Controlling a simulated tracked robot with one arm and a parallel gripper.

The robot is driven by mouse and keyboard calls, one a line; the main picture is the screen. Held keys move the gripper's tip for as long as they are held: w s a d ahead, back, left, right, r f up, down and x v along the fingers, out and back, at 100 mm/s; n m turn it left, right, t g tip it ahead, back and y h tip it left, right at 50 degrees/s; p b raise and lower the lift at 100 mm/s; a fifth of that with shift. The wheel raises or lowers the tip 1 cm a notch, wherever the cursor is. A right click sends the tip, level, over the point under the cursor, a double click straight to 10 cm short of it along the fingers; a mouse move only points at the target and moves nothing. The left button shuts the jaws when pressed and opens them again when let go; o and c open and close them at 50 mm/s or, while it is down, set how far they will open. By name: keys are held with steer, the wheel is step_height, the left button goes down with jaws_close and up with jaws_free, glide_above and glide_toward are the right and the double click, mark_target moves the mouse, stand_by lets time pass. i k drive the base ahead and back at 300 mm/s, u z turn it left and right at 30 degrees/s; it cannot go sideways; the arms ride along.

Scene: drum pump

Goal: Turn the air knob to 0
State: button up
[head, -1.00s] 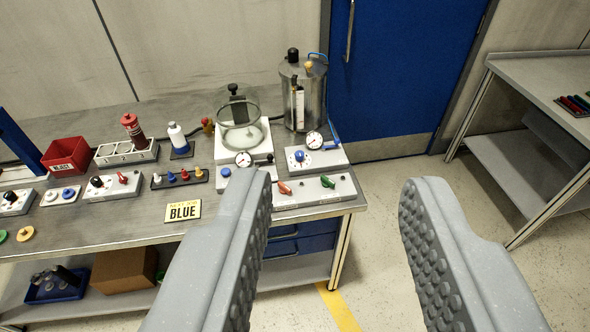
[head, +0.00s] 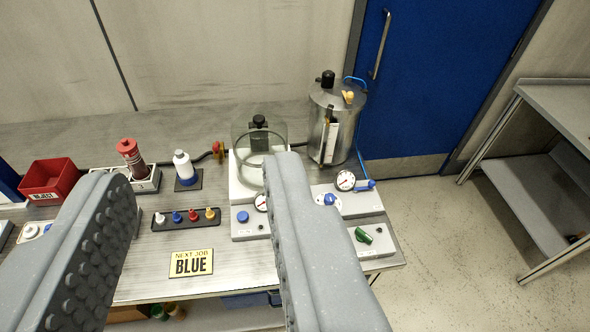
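The likely air knob is a blue knob with a white mark (head: 327,199), on a grey control box (head: 355,203) in front of the steel drum (head: 335,120). A round white gauge (head: 345,180) stands beside it. A blue handle (head: 365,185) shows right of the gauge. My gripper (head: 199,174) is open and empty, its fingers wide apart. The right finger lies just left of the knob in the picture and covers part of the boxes there. I cannot read the knob's scale or a 0 mark.
A glass chamber (head: 245,150) stands on a white base left of the drum. A lower box carries a green knob (head: 364,236). A blue button (head: 242,216), small coloured pegs (head: 193,216) and a NEXT JOB BLUE sign (head: 191,263) are left.

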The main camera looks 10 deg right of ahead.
mark_target(329, 198)
steer(key=z, duration=0.1)
steer(key=i, duration=1.05)
steer(key=z, duration=0.55)
